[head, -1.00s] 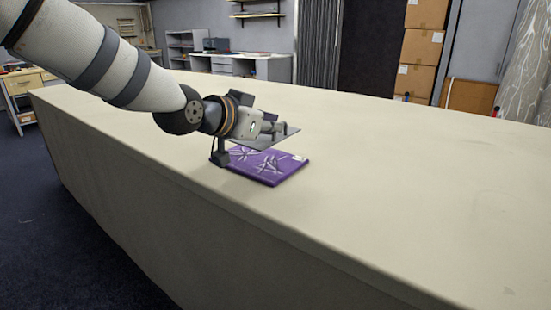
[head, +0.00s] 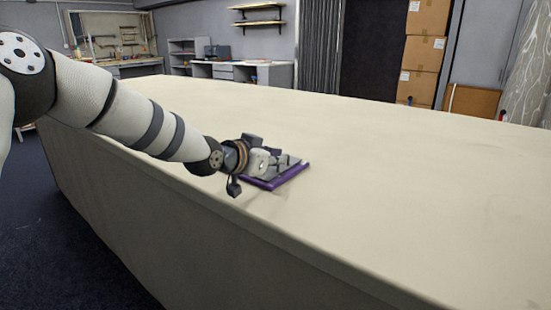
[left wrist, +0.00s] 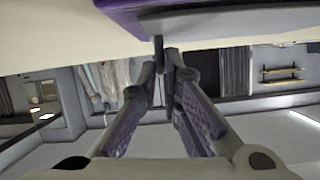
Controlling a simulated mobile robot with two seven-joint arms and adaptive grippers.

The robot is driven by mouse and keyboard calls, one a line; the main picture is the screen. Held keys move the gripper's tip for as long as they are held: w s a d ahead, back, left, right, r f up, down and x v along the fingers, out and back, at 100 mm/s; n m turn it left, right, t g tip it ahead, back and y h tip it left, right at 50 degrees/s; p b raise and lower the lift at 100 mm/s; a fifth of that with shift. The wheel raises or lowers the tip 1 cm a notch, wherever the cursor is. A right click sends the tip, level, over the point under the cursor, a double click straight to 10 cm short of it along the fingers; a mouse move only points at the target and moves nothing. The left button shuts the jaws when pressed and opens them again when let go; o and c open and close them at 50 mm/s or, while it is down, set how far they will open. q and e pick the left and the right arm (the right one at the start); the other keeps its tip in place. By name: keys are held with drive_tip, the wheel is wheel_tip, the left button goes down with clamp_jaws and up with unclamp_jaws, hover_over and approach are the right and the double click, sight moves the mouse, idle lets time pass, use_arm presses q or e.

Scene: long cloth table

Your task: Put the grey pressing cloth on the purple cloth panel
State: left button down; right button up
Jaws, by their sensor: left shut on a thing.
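The grey pressing cloth (head: 270,176) is a thin, flat, dark-grey sheet held in my left gripper (head: 285,161). It lies over the purple cloth panel (head: 281,183), covering most of it. Purple shows along the panel's near and right edges. The cloth is very close to the panel; I cannot tell if it rests on it. In the left wrist view, the cloth (left wrist: 235,22) and the purple panel (left wrist: 118,10) show at the top, with the shut fingers (left wrist: 164,58) at the cloth's edge. My right gripper is not in view.
The long cream cloth-covered table (head: 400,190) is bare around the panel, with free room to the right and behind. Its near edge runs close to my left arm. Shelves, desks and stacked boxes (head: 425,50) stand far behind.

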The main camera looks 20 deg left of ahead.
use_arm(q)
drive_tip(key=c, duration=1.8)
unclamp_jaws()
drive_tip(key=shift+f, duration=0.1)
drive_tip(key=shift+s+r, duration=0.15)
drive_tip(key=shift+r, duration=0.25)
drive_tip(key=p+v, duration=0.3)
drive_tip(key=v, duration=0.8)
drive_tip(key=shift+s+a, duration=0.25)
drive_tip(key=shift+s, duration=0.1)
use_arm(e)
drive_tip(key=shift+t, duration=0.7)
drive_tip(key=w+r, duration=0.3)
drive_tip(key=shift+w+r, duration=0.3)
use_arm(q)
drive_tip(key=shift+f, duration=0.1)
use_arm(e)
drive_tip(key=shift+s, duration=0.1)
